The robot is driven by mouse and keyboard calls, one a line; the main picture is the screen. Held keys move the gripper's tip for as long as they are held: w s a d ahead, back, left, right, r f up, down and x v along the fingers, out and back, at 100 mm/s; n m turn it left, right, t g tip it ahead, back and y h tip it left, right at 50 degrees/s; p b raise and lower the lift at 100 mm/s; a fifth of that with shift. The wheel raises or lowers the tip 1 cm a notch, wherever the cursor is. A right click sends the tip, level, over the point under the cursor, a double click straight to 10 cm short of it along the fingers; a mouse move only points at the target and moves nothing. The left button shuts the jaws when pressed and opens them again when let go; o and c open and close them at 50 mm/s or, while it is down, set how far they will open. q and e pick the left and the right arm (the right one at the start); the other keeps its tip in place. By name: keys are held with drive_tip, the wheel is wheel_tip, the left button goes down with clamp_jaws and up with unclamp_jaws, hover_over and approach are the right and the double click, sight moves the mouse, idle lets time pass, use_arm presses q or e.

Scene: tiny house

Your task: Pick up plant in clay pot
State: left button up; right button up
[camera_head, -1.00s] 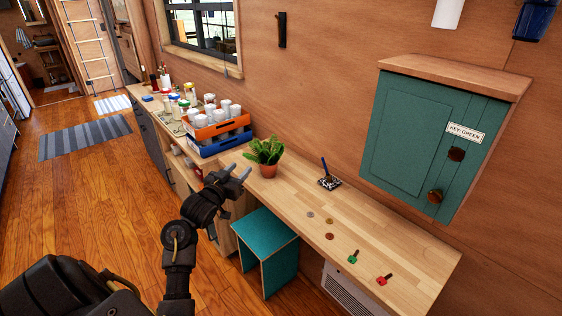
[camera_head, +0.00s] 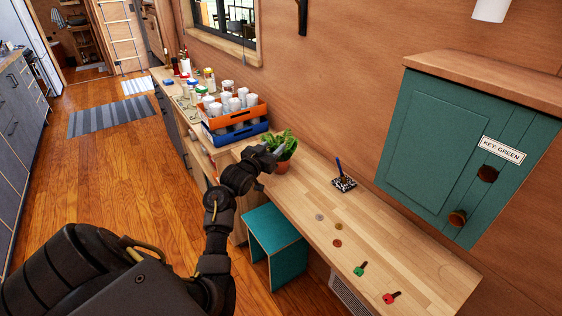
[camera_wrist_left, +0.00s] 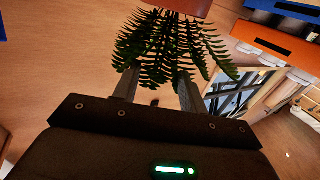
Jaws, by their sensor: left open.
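The plant (camera_head: 284,140) has green leaves and stands upright in a clay pot (camera_head: 283,166) on the wooden desk, near its far left end. My left gripper (camera_head: 270,152) is at the near left side of the plant, its fingers reaching toward the leaves and partly overlapping them. In the left wrist view the open fingers (camera_wrist_left: 157,85) reach toward the hanging-looking fronds (camera_wrist_left: 170,45), with the clay pot (camera_wrist_left: 185,7) at the top edge. The picture there is turned over. I cannot tell whether the fingers touch the leaves. My right gripper is not in view.
Stacked orange and blue crates (camera_head: 238,121) with white cups stand just behind the plant. A pen holder (camera_head: 343,182), coins and green and red keys (camera_head: 391,298) lie along the desk (camera_head: 400,240). A teal stool (camera_head: 273,243) is below. A green cabinet (camera_head: 455,140) hangs on the wall.

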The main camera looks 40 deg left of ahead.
sight(279, 143)
use_arm(q)
drive_tip(key=w, duration=0.1)
drive_tip(key=w+p, duration=0.1)
drive_tip(key=w, duration=0.3)
drive_tip(key=shift+a+f, duration=0.35)
drive_tip(key=shift+a, duration=0.05)
clamp_jaws()
